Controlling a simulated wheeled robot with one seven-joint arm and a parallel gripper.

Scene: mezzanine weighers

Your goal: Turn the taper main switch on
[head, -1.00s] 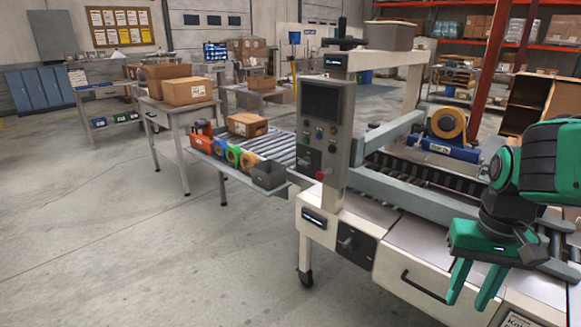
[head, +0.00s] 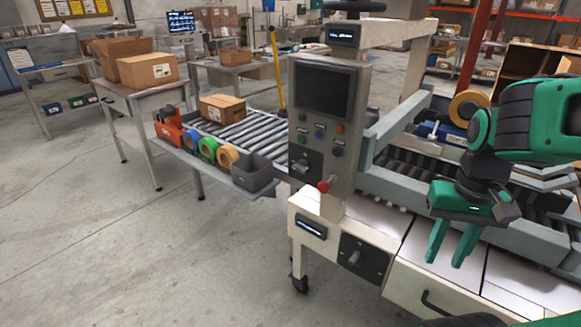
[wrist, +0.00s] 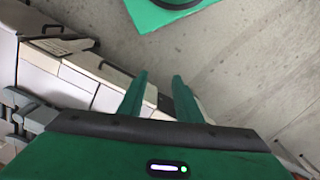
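The taper (head: 412,258) stands right of centre in the head view, with an upright control panel (head: 326,122) carrying a dark screen, coloured buttons and a red knob (head: 323,186). A black plate with a grey rotary handle (head: 354,258) is on its front face below the panel. Another black switch block with a small lever (head: 301,165) is low on the panel. I cannot tell which is labelled as main switch. My gripper (head: 446,262) is open and empty, fingers pointing down, right of the rotary handle and apart from it. Its parted fingers (wrist: 158,78) also show in the wrist view.
A roller conveyor (head: 240,137) with a carton (head: 222,108) and a tray of tape rolls (head: 206,148) adjoins the taper on the left. A drawer handle (head: 436,305) sits on the taper's front. The floor (head: 130,255) at front left is clear.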

